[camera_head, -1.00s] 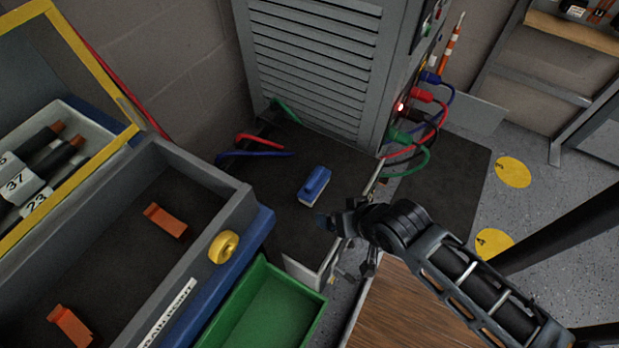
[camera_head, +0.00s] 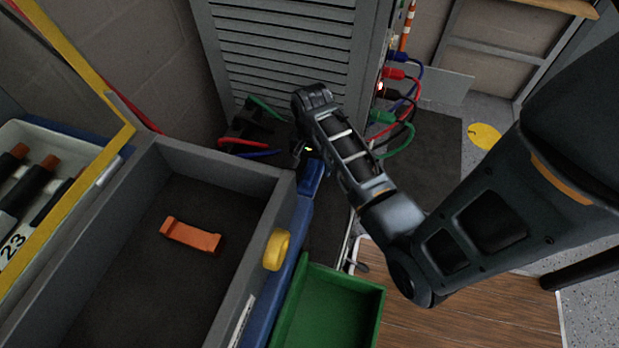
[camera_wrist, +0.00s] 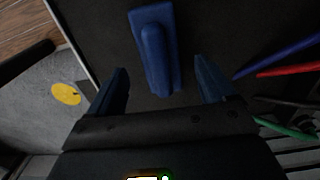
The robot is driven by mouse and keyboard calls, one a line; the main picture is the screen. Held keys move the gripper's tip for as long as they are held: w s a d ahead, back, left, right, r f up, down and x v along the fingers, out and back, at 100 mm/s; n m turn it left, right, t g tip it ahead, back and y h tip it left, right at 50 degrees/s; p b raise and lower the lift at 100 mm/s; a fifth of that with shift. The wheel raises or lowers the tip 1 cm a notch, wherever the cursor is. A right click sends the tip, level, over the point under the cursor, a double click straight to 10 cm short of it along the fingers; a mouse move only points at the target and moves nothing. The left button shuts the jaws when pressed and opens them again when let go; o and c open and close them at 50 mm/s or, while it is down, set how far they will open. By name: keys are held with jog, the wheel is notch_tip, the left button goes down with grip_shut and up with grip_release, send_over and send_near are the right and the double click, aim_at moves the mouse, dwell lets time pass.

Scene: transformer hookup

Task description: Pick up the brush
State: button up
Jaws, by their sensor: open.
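The brush (camera_wrist: 154,50) is a blue block with a raised blue handle, lying on a dark surface. In the wrist view it is at the top centre, its near end pointing toward the space between my fingertips. My gripper (camera_wrist: 161,80) is open and empty, with one dark blue finger on each side of that near end. I cannot tell the height gap. In the head view my gripper (camera_head: 303,150) is over the dark surface in front of the louvred cabinet. My arm hides most of the brush there.
A green bin (camera_head: 330,310) is below. Red, blue and green leads lie behind my gripper, near the louvred cabinet (camera_head: 285,60).

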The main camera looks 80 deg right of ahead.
jog(key=shift+a+f+b, duration=0.15)
jog(key=shift+f+b, duration=0.65)
jog(key=shift+f, duration=2)
jog(key=shift+c, duration=0.4)
jog(key=c, duration=1)
